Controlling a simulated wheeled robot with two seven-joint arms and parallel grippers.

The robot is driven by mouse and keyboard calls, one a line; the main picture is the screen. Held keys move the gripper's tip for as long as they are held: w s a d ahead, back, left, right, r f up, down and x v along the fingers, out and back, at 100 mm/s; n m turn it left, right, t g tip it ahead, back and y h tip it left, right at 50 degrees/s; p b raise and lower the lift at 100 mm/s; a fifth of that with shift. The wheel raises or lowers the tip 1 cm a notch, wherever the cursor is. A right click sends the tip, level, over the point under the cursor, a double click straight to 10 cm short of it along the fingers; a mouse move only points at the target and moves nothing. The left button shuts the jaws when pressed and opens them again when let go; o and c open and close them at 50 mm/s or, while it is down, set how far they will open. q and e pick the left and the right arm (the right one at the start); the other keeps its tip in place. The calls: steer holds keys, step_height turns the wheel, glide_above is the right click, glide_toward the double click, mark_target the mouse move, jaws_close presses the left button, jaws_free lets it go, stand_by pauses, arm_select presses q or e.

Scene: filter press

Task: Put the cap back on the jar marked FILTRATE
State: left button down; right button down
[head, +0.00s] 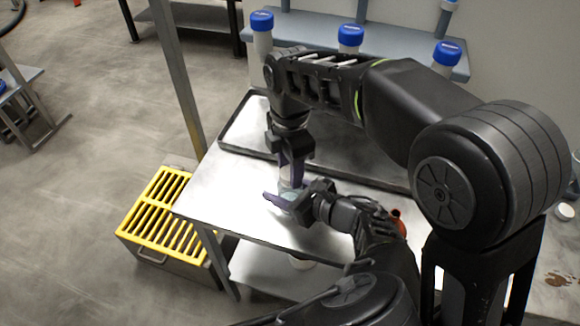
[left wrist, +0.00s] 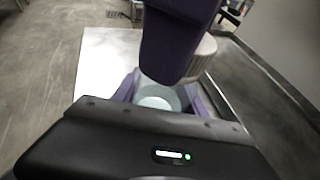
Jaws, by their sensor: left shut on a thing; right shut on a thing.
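The pale, translucent jar (left wrist: 158,98) stands on the metal table in the left wrist view. My left gripper (head: 284,202) comes in from the side, its purple fingers shut on the jar. In the left wrist view a cream, ribbed cap (left wrist: 205,57) shows beside a large purple finger of my right gripper. My right gripper (head: 290,172) points down from above, shut on the cap, close over the jar. The fingers hide much of both, and I cannot tell whether cap and jar touch. No marking is readable.
A dark shallow tray (head: 238,135) lies along the back of the metal table (head: 205,195). Several blue-capped bottles (head: 262,22) stand behind it. A yellow-grated box (head: 158,208) sits on the floor at left, near a grey post (head: 178,70). The table's left part is clear.

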steer(key=m, duration=0.6)
steer(key=shift+m, duration=0.4)
steer(key=m, duration=2.1)
steer(key=shift+f, duration=0.1)
steer(key=c, duration=0.7)
jaws_free()
